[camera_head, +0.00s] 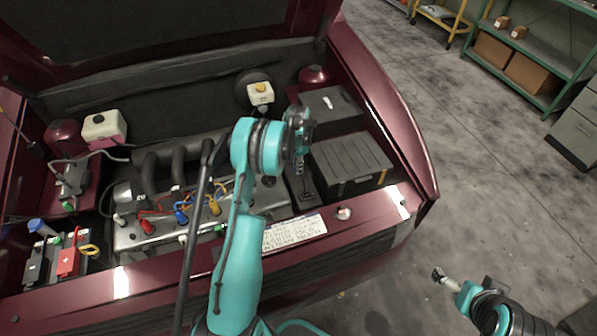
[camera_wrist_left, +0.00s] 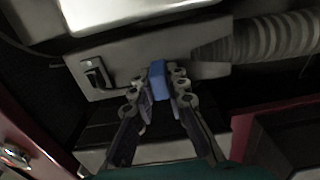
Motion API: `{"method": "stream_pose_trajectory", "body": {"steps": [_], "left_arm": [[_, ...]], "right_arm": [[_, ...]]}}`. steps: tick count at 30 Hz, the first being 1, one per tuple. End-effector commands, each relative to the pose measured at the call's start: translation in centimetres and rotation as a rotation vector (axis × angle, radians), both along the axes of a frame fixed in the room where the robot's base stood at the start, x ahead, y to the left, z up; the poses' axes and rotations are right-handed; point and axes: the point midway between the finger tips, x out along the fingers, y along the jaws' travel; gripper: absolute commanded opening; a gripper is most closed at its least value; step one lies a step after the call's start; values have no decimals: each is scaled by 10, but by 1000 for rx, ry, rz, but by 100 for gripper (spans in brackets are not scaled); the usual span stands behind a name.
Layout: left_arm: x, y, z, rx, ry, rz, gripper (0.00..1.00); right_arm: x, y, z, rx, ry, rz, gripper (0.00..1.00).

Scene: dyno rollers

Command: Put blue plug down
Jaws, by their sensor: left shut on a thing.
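My left gripper (camera_head: 299,150) is over the engine bay, between the engine and the black boxes on the right. In the left wrist view my left gripper (camera_wrist_left: 158,92) has both fingers closed on the sides of a blue plug (camera_wrist_left: 158,75). The plug is in front of a grey panel (camera_wrist_left: 120,62); whether it touches the panel I cannot tell. In the head view the plug is mostly hidden at the fingertips. My right gripper (camera_head: 440,275) is low at the right, outside the car, too small to read its fingers.
The engine (camera_head: 160,230) carries red, blue and yellow leads. A black battery box (camera_head: 350,160) stands right of my left gripper. The wrist view shows a black fitting (camera_wrist_left: 97,77) on the panel and a ribbed hose (camera_wrist_left: 270,38). A green shelf (camera_head: 535,65) stands beyond open floor.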

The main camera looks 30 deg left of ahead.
Motion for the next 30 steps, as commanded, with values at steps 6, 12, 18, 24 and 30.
{"method": "stream_pose_trajectory", "body": {"steps": [6,12,18,24,30], "left_arm": [[0,0,-19,0,0,0,0],[0,0,-20,0,0,0,0],[0,0,-21,0,0,0,35],[0,0,-21,0,0,0,35],[0,0,-11,0,0,0,35]], "right_arm": [[0,0,-6,0,0,0,97],[0,0,-8,0,0,0,97],[0,0,-9,0,0,0,97],[0,0,-9,0,0,0,97],[0,0,-3,0,0,0,97]]}}
